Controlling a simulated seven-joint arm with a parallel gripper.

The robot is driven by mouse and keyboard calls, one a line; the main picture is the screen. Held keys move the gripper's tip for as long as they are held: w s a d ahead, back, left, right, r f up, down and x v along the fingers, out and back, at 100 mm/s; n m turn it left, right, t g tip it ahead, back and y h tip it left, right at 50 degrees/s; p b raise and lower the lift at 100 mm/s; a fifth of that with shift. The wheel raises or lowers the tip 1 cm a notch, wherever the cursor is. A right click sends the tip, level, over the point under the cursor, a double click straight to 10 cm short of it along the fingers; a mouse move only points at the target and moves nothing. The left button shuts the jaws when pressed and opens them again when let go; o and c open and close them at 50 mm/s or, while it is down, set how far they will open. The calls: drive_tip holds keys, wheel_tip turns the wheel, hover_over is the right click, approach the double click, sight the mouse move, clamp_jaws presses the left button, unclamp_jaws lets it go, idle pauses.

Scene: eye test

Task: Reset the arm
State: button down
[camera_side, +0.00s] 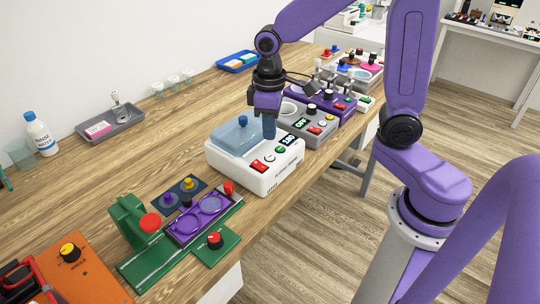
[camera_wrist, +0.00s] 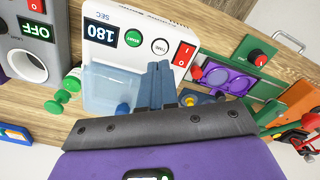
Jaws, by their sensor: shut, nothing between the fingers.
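My purple arm ends in my gripper (camera_side: 269,129), which points down with its blue-grey fingers shut and empty. The fingers are just above or against the top of a white device (camera_side: 258,179), between its translucent blue lid (camera_side: 236,138) and its control panel; I cannot tell whether they touch. In the wrist view my gripper (camera_wrist: 162,68) is in front of the same white device (camera_wrist: 145,22). The device shows a display reading 180 (camera_wrist: 101,33), a green START button (camera_wrist: 135,38) and a red switch (camera_wrist: 184,53). My fingers hide part of the lid.
A grey device with an OFF display (camera_wrist: 37,30) and a purple device (camera_side: 325,102) stand behind. A green fixture with a purple plate (camera_side: 203,218) and an orange box (camera_side: 80,270) are nearer. A grey tray (camera_side: 110,123) and bottle (camera_side: 40,135) sit by the wall. Bare wood lies between.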

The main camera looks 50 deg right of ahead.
drive_tip(key=shift+r, duration=1.05)
drive_tip(key=s+n, duration=0.6)
drive_tip(key=s, duration=1.4)
drive_tip(key=shift+s+d+f+n, duration=0.3)
drive_tip(key=shift+f, duration=0.1)
